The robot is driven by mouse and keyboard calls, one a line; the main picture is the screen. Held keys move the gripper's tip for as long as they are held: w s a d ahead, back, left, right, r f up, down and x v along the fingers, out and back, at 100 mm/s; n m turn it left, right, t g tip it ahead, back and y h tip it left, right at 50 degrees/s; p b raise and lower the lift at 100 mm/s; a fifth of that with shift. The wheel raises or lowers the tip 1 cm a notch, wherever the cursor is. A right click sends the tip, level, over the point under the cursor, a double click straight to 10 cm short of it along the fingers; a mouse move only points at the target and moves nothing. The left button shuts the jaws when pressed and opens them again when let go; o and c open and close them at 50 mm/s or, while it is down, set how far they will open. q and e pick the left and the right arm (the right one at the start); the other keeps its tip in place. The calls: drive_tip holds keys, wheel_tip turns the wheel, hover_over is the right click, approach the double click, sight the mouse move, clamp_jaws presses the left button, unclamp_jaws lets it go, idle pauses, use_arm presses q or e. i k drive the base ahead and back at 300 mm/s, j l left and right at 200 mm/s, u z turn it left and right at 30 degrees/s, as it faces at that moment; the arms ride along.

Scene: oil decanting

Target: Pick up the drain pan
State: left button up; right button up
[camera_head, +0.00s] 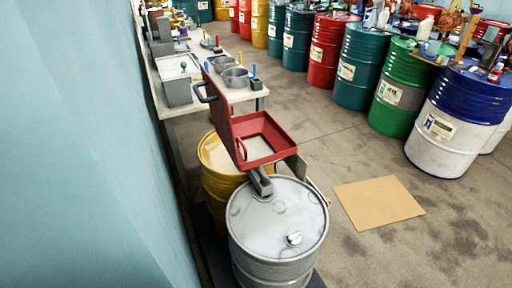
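A red rectangular open pan (286,146) with a pale inside stands above and behind the grey drum (278,225). A tall red panel (219,112) with a dark handle rises at its left. A red loop handle shows on the pan's left side. A grey bracket (260,182) is below it, at the drum's back edge. Two round grey pans (235,77) sit on the bench at the back left. I cannot tell for sure which of these is the drain pan. Neither of my grippers can be made out.
A yellow drum (216,184) stands behind the grey one, close to the blue wall (80,150). The bench (240,95) holds a box-like tray (180,85) and small tools. Coloured drums line the right. A flat tan sheet (378,202) lies on otherwise open floor.

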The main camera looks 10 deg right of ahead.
sight(228, 62)
drive_tip(key=z, duration=1.05)
drive_tip(key=i+l+z, duration=0.3)
drive_tip(key=l, duration=0.3)
drive_tip(key=i+l+z, duration=0.3)
drive_tip(key=l, duration=0.3)
drive_tip(key=i+l+z, duration=0.25)
drive_tip(key=l, duration=0.25)
drive_tip(key=i+l, duration=0.15)
drive_tip(key=i, duration=0.4)
drive_tip(key=i+l, duration=0.15)
drive_tip(key=i, duration=0.4)
drive_tip(key=i+j+u, duration=0.1)
drive_tip(key=i+u, duration=0.6)
drive_tip(key=u, duration=0.15)
drive_tip(key=i+l+u, duration=0.15)
drive_tip(key=i+u, duration=0.3)
drive_tip(key=i+j+u, duration=0.2)
drive_tip(key=i+u, duration=0.5)
drive_tip(key=i, duration=0.2)
drive_tip(key=i+u, duration=0.35)
drive_tip(key=i+l+u, duration=0.15)
drive_tip(key=i, duration=0.5)
drive_tip(key=i+l+u, duration=0.2)
drive_tip(key=i, duration=0.4)
drive_tip(key=j, duration=0.1)
